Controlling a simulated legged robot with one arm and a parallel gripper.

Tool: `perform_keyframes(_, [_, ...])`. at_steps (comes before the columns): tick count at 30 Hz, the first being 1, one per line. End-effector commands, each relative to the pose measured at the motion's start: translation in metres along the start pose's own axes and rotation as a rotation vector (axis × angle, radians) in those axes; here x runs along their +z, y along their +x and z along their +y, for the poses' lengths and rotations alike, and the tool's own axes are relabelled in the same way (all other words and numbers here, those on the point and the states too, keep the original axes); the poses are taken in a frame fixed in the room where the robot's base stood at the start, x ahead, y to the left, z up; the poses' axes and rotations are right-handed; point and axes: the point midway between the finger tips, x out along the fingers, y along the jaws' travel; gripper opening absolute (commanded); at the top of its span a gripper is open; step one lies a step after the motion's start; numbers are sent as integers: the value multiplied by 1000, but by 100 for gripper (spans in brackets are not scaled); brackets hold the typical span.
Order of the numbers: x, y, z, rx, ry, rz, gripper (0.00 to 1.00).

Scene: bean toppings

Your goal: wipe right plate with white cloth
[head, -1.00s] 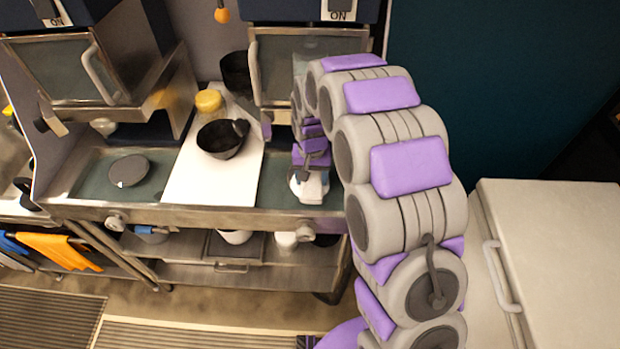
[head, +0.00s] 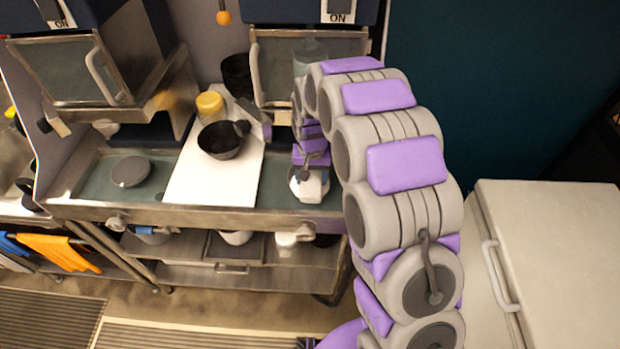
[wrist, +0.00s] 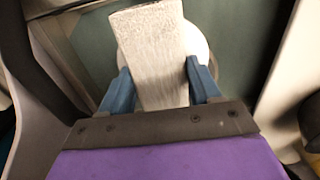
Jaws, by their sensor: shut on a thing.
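My gripper (wrist: 158,68) has blue fingers that are shut on the white cloth (wrist: 152,30), a pale textured strip reaching out between them. The cloth lies in front of the right plate (wrist: 198,38), a pale round disc on the grey-green surface, and covers much of it. I cannot tell whether cloth and plate touch. In the head view my gripper (head: 309,183) is low over the right end of the counter, with white showing around it. My arm hides part of that spot.
A dark round plate (head: 130,171) lies on the left counter section. A white board (head: 213,182) in the middle holds a black pan (head: 222,140) and a yellow-topped jar (head: 209,104). Machines stand behind the counter. A pale cabinet (head: 555,240) is at the right.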

Motion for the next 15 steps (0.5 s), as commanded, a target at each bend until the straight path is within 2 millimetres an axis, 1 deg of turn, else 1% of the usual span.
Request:
perform_keyframes(1, [-4, 3, 3, -1, 5, 6, 29])
perform_keyframes(8, [-2, 4, 3, -1, 5, 3, 29])
perform_keyframes(15, [12, 5, 3, 1, 5, -3, 29])
